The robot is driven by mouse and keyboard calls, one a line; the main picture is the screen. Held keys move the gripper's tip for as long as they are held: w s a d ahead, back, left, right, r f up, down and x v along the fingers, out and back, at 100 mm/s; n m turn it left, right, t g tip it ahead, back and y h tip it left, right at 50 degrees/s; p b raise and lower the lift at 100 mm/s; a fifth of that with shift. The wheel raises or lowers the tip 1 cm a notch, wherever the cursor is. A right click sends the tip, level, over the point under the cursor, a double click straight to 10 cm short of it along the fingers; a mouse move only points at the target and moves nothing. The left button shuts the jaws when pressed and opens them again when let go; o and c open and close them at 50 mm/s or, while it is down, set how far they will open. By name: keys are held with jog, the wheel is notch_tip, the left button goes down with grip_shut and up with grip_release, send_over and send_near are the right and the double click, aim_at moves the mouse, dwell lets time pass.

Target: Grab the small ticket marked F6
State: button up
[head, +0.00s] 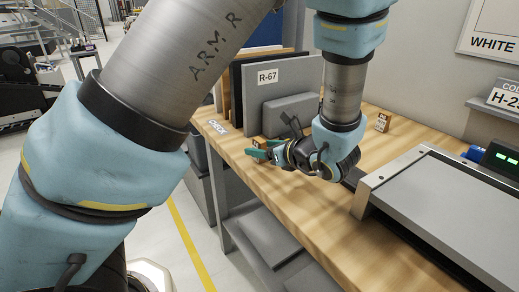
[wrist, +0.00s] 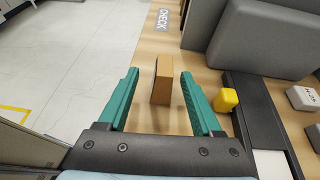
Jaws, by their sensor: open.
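My gripper (wrist: 160,75) is open, with its two teal fingers on either side of a small brown block-like ticket (wrist: 162,84). The ticket stands on the wooden bench between the fingers, with a gap on each side. No marking shows on its faces in the wrist view, so I cannot read F6 on it. In the head view my gripper (head: 260,150) is low over the bench's left edge, and the ticket there is mostly hidden by the fingers. Another small brown ticket (head: 383,122) with a white label stands farther back; its text is too small to read.
Grey panels (head: 296,85), one labelled R-67, stand behind my gripper. A CHECK label (head: 218,127) lies on the bench (head: 330,235). A grey machine (head: 440,210) fills the right.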

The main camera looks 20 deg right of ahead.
jog(key=shift+p+x, duration=0.85)
jog(key=shift+x, duration=1.85)
jog(key=shift+s+d+f, duration=0.1)
jog(key=shift+d+f, duration=0.1)
grip_shut()
